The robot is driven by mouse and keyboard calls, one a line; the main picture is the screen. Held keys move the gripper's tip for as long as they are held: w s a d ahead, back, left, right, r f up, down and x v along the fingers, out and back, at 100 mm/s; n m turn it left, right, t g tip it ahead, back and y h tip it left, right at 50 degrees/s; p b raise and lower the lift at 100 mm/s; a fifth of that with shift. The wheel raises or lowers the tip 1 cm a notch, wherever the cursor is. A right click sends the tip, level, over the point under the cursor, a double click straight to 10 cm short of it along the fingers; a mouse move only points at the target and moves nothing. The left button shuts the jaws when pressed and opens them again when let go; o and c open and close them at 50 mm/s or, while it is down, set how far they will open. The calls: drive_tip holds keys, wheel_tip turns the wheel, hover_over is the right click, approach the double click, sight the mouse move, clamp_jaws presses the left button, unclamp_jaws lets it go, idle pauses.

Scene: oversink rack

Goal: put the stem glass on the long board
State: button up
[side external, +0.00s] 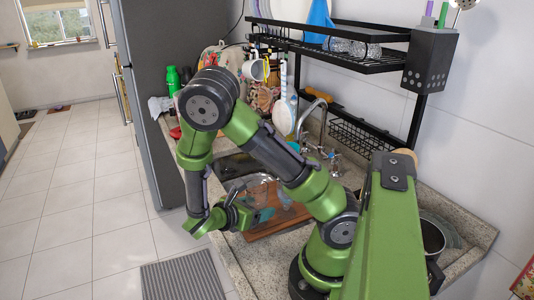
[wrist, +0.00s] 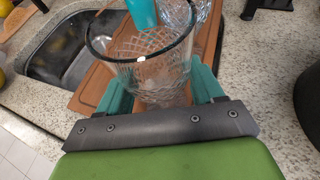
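A clear cut-pattern glass (wrist: 150,65) is between the two teal fingers of my gripper (wrist: 163,92) in the wrist view. Its wide rim faces the camera; its lower part and any stem are hidden. The fingers flank it closely, but I cannot tell whether they press on it. In the side view my gripper (side external: 247,212) is low at the counter's front edge, beside the long brown board (side external: 280,222). The board also shows behind the glass in the wrist view (wrist: 93,72). A second clear patterned glass (wrist: 182,12) is farther back.
A teal cup (wrist: 142,13) is behind the near glass. A steel sink (side external: 235,167) lies beyond the board. A black rack (side external: 340,62) hangs above the counter, and a pot (side external: 433,238) is at the right.

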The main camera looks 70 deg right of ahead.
drive_tip(key=o, duration=0.3)
drive_tip(key=shift+r, duration=0.1)
drive_tip(key=v, duration=1.2)
drive_tip(key=s+a+r+m+t+y, duration=0.1)
drive_tip(key=a+r+m+t+y, duration=0.2)
drive_tip(key=r+m+t+y, duration=0.3)
drive_tip(key=a+r+m+t+y, duration=0.4)
drive_tip(key=r+m+t+y, duration=0.2)
drive_tip(key=m, duration=0.5)
wheel_tip(320, 180, up, 4)
drive_tip(key=shift+s+f+m+y, duration=0.1)
drive_tip(key=shift+s+m+y, duration=0.3)
drive_tip(key=shift+y, duration=0.8)
drive_tip(key=shift+a, duration=0.1)
